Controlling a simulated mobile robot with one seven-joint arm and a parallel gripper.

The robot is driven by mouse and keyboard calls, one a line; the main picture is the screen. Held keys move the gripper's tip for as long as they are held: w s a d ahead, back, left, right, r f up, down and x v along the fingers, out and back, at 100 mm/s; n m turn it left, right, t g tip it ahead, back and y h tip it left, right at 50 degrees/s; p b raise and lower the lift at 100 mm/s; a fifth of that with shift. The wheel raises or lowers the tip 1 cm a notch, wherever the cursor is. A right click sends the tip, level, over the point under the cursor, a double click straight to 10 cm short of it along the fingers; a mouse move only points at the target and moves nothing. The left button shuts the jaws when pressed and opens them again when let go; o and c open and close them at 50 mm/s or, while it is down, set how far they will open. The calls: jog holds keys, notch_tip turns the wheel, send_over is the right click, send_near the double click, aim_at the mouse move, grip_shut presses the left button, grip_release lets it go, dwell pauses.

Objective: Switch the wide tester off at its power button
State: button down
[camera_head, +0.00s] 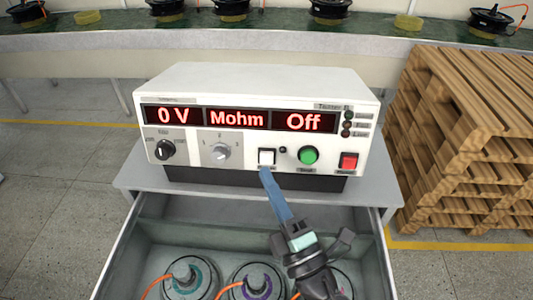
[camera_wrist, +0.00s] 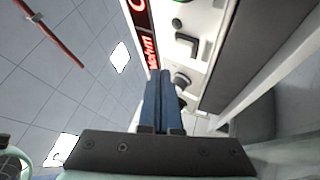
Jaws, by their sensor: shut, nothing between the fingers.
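The wide tester (camera_head: 262,82) is a white box on a grey cabinet, with red displays lit "0 V", "Mohm" and "Off". A white square button (camera_head: 266,157), likely the power button, sits low on its front, left of a green round button (camera_head: 308,155) and a red square button (camera_head: 348,161). My gripper (camera_head: 265,172) has blue fingers, shut and empty, with the tips just below the white button. I cannot tell whether they touch it. In the wrist view the shut fingers (camera_wrist: 164,75) point at the tester's front panel (camera_wrist: 190,45), seen turned sideways.
An open drawer (camera_head: 130,250) below the tester holds several round motors with orange cables. Wooden pallets (camera_head: 470,140) are stacked at the right. A green conveyor (camera_head: 270,22) with black hub motors runs behind. Two knobs (camera_head: 221,152) (camera_head: 165,150) are on the panel's left.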

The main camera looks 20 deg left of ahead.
jog(key=shift+s+d+r+p, duration=0.15)
jog(key=shift+s+r+p, duration=0.1)
jog(key=shift+s, duration=0.45)
jog(key=shift+s+d+r+p, duration=0.1)
jog(key=shift+s+p, duration=0.15)
jog(key=shift+s, duration=0.45)
jog(key=s+d+r+p, duration=0.1)
jog(key=s+p, duration=0.2)
jog(key=s, duration=0.3)
jog(key=shift+s+d+r, duration=0.2)
jog(key=shift+s+r, duration=0.1)
jog(key=shift+r, duration=0.05)
